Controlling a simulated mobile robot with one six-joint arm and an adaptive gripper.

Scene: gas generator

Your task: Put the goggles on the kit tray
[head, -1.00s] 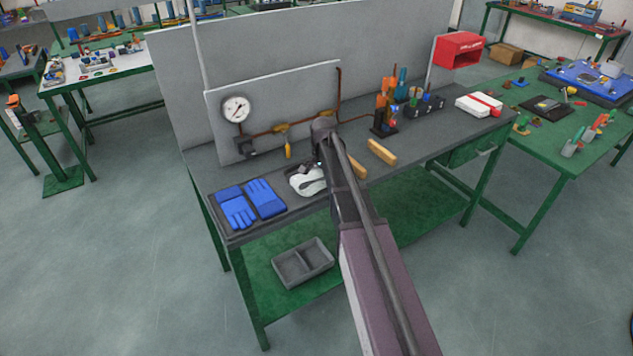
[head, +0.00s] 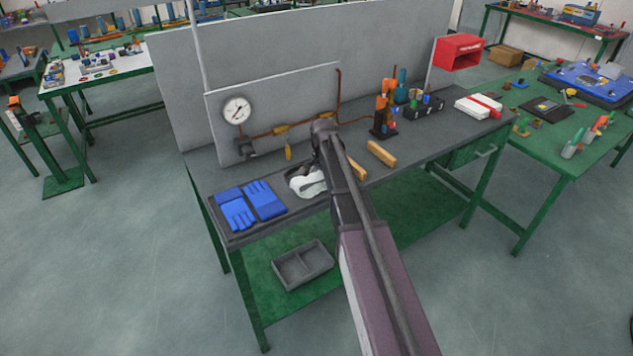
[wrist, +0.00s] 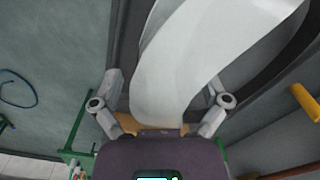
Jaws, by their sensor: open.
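The white goggles (head: 304,183) with a dark strap lie on the grey bench, right of the blue gloves. In the wrist view the goggles (wrist: 190,55) are large and close, reaching between my fingers. My gripper (wrist: 164,88) is open, its two fingers apart on either side of the lower part of the goggles; contact cannot be told. In the head view my arm hides the fingers. The blue gloves (head: 250,205) lie on a dark, flat tray (head: 238,236) at the bench's front left corner. I cannot tell if bare room is left on it.
A grey two-compartment bin (head: 303,265) sits on the green lower shelf. Yellow wooden blocks (head: 381,154) lie right of my arm. A gauge panel (head: 270,110) rises behind. A tool holder (head: 384,125) stands farther right.

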